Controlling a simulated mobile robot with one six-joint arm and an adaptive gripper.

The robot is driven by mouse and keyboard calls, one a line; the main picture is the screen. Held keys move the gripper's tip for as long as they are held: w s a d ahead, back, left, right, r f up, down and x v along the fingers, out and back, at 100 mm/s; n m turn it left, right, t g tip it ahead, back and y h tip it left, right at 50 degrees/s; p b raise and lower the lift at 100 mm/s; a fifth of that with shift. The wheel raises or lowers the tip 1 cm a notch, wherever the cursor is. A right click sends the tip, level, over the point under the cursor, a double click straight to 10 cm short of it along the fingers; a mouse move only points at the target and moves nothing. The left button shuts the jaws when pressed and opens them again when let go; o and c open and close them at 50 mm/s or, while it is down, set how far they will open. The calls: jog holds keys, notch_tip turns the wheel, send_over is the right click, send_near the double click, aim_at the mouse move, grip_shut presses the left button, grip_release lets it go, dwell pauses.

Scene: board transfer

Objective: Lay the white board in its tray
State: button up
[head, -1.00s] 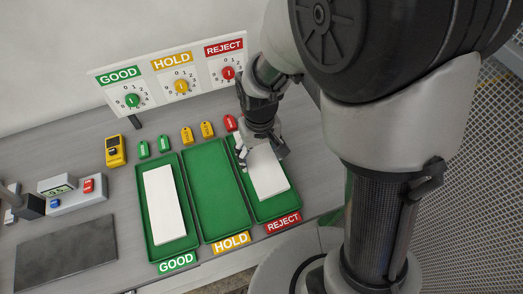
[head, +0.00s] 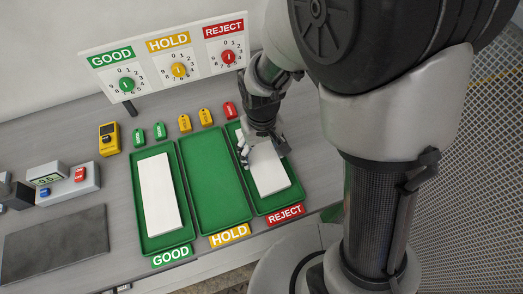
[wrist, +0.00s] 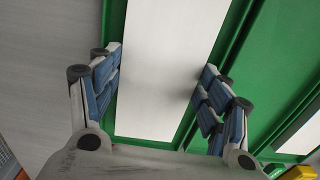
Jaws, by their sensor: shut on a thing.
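A white board (head: 271,177) is at the right-hand tray (head: 262,208), marked REJECT. It lies lengthwise within the tray's outline in the head view; I cannot tell whether it touches the tray floor. My gripper (head: 262,153) is over the board's far half, shut on its two long sides. In the wrist view the gripper (wrist: 158,95) has one finger on each side of the board (wrist: 160,60), with green tray showing beside it. Another white board (head: 161,195) lies in the left-hand tray (head: 143,240), marked GOOD.
The middle tray (head: 213,185), marked HOLD, is empty. Coloured tags (head: 185,123) lie behind the trays. A yellow meter (head: 109,138), a scale-like device (head: 62,183) and a dark mat (head: 55,245) are at left. A dial panel (head: 172,60) stands behind.

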jog(key=shift+f, duration=0.4)
jog(key=o, duration=1.4)
notch_tip(320, 180, up, 12)
jog(key=shift+r, duration=0.1)
